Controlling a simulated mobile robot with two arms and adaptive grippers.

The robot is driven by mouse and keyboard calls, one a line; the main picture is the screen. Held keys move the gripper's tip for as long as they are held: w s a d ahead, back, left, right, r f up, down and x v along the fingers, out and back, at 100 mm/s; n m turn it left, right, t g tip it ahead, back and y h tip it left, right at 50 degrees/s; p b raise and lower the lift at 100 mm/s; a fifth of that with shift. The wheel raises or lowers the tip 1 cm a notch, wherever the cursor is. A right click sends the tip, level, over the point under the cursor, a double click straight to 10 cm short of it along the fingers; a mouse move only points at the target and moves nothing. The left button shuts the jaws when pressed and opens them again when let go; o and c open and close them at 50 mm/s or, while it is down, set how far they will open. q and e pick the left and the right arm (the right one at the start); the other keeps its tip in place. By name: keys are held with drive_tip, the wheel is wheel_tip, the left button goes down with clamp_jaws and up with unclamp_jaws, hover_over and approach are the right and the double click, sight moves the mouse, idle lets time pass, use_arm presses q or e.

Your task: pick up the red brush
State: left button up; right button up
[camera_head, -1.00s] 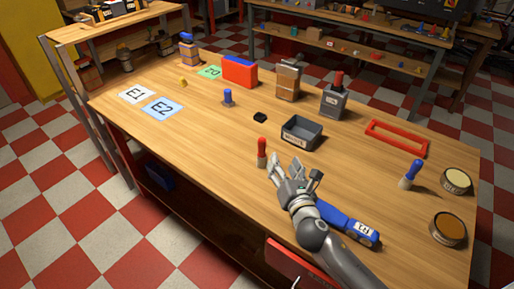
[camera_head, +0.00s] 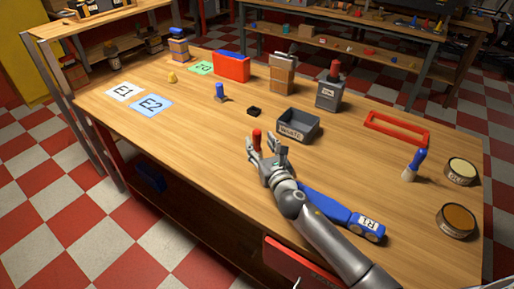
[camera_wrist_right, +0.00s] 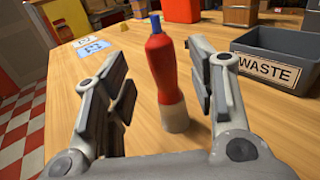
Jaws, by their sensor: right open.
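The red brush (camera_head: 257,138) stands upright on the wooden table, left of the grey waste bin. In the right wrist view the brush (camera_wrist_right: 160,70) has a red handle above a pale lower end that rests on the table. My right gripper (camera_head: 262,150) is open, with one finger on each side of the brush. In the right wrist view the brush stands between the open fingers (camera_wrist_right: 160,88), with gaps visible on both sides. The brush's lower part is hidden by the gripper in the head view. My left gripper is not in view.
The grey waste bin (camera_head: 297,125) stands close to the right of the brush. A blue brush (camera_head: 414,165) and two round tins stand further right. The table left of the brush is clear.

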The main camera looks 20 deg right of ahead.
sight(259, 140)
drive_tip(key=w, duration=0.3)
drive_tip(key=shift+w, duration=0.6)
drive_tip(key=shift+c, duration=1)
drive_tip(key=c, duration=0.9)
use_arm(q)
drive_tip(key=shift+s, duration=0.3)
